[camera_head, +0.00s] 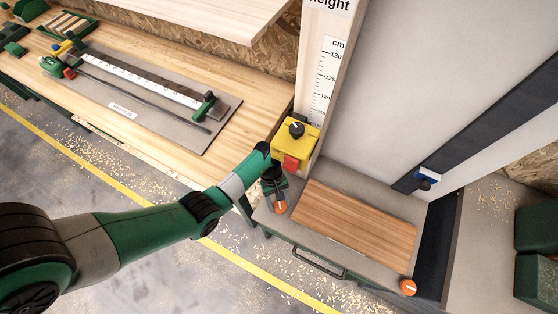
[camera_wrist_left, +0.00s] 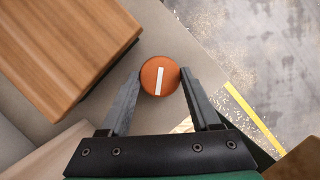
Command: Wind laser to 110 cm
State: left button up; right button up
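My left gripper (camera_head: 279,203) points down at an orange round knob (camera_head: 280,208) at the left front corner of the grey bench top. In the left wrist view the knob (camera_wrist_left: 160,76) has a white line, nearly upright in the picture. The open fingertips (camera_wrist_left: 160,74) stand on either side of it, very close; I cannot tell whether they touch. A height scale (camera_head: 324,80) in cm is on the wooden post; 130, 125 and 120 show, lower marks are partly hidden by a yellow box. A small blue-and-white device (camera_head: 427,178) sits by a dark band; no laser line is visible. My right gripper is out of view.
The yellow box (camera_head: 288,151) with a black knob and red part stands behind my gripper. A wooden board (camera_head: 357,224) lies on the bench to the right. A second orange knob (camera_head: 408,287) is at the right front corner. A long workbench is at the left.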

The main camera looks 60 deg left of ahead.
pick_arm(q)
jog(key=o, duration=0.5)
jog(key=shift+c, duration=0.2)
jog(key=p+v, duration=0.4)
jog(key=v, duration=0.7)
jog(key=shift+r, duration=0.3)
jog(key=shift+a, duration=0.15)
jog(key=shift+c, duration=0.3)
